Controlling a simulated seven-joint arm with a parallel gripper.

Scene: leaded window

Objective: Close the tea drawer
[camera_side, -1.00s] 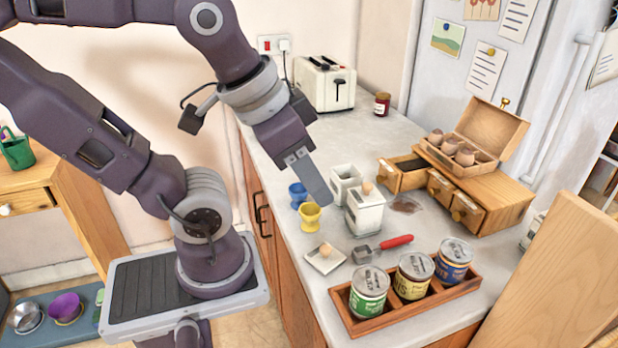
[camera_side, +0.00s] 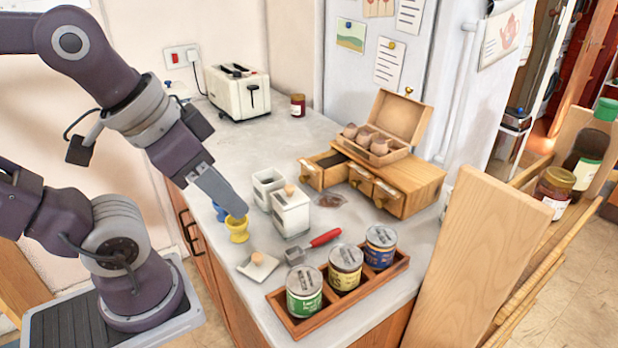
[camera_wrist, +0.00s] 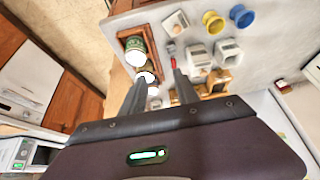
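A wooden drawer chest (camera_side: 415,185) stands at the back right of the counter. Its left drawer (camera_side: 311,174) is pulled out, with dark contents showing inside. The other two drawer fronts look shut or nearly so. My gripper (camera_side: 238,212) points down over the egg cups, left of the chest and apart from the open drawer. In the wrist view my gripper (camera_wrist: 160,76) has its two fingers apart with nothing held between them. The chest is partly hidden behind the fingers and palm there, and the drawer's state is not clear in that view.
A yellow egg cup (camera_side: 237,232) and a blue one stand beneath my gripper. White canisters (camera_side: 291,216) stand between it and the chest. A red-handled scoop (camera_side: 325,238) and tin tray (camera_side: 355,301) lie in front. An open box (camera_side: 385,150) of cups sits on the chest.

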